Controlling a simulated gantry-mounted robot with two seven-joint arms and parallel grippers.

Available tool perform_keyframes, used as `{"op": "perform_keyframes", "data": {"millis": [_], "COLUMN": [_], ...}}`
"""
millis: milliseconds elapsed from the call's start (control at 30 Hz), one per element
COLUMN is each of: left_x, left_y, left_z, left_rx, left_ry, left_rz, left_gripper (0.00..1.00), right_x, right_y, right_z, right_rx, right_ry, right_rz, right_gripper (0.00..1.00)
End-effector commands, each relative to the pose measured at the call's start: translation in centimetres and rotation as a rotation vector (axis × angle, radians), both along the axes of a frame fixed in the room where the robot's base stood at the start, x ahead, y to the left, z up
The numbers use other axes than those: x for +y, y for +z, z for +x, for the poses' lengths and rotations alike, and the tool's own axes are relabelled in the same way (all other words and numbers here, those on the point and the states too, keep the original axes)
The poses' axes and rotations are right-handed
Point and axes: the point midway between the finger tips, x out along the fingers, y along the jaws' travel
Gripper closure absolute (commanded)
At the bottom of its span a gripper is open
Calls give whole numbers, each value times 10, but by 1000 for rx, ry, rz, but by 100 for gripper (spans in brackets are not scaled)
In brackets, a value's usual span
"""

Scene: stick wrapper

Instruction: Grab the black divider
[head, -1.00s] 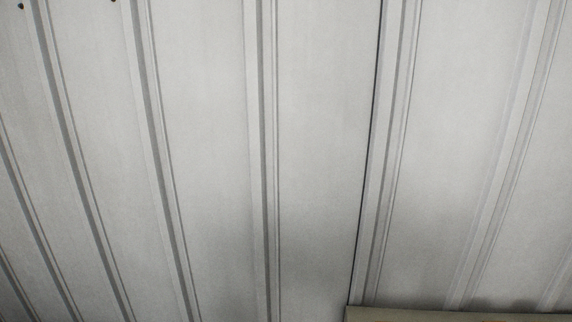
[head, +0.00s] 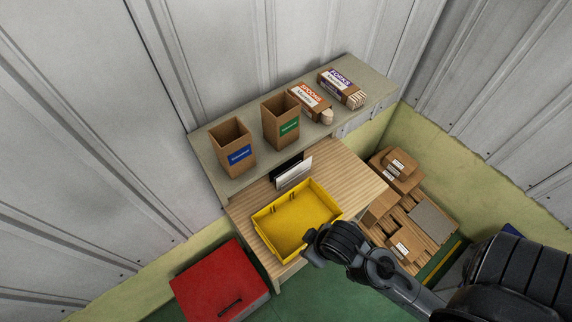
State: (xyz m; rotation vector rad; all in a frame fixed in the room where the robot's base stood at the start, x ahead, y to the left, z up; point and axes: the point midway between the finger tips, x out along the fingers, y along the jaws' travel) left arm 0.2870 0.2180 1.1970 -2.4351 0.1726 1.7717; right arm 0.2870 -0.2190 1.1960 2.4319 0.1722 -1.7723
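A black flat panel (head: 283,170) shows under the grey shelf at the back of the wooden table, partly hidden behind a white panel. I cannot tell whether it is the black divider. A yellow tray (head: 270,211) sits on the table in front of it and looks empty apart from small tabs on its back wall. My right arm comes in from the right, and its end with the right gripper (head: 313,244) is at the tray's front right corner. Its fingers are too dark and small to read. My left gripper is not in view.
The grey shelf (head: 222,186) holds two open cardboard boxes, with blue (head: 239,155) and green (head: 288,127) labels, a spoons box (head: 309,100) and a forks box (head: 342,86). A red cabinet (head: 215,280) stands front left. Cardboard boxes (head: 403,243) are stacked right of the table (head: 350,178).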

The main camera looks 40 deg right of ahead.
Motion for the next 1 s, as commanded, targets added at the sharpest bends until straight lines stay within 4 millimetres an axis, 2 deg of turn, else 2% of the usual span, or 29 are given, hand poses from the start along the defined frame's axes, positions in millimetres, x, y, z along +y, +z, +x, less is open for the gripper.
{"op": "perform_keyframes", "data": {"millis": [433,700,733,1000], "left_x": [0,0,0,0], "left_y": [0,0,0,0], "left_z": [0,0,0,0], "left_rx": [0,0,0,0], "left_ry": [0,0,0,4], "left_rz": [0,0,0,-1], "left_gripper": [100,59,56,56], "right_x": [-1,1,1,2], "right_y": [0,1,1,1], "right_z": [0,0,0,0], "right_rx": [0,-1,0,-1], "right_ry": [2,-1,-2,-4], "right_rz": [-3,3,4,7], "right_gripper": [57,57,57,57]}}
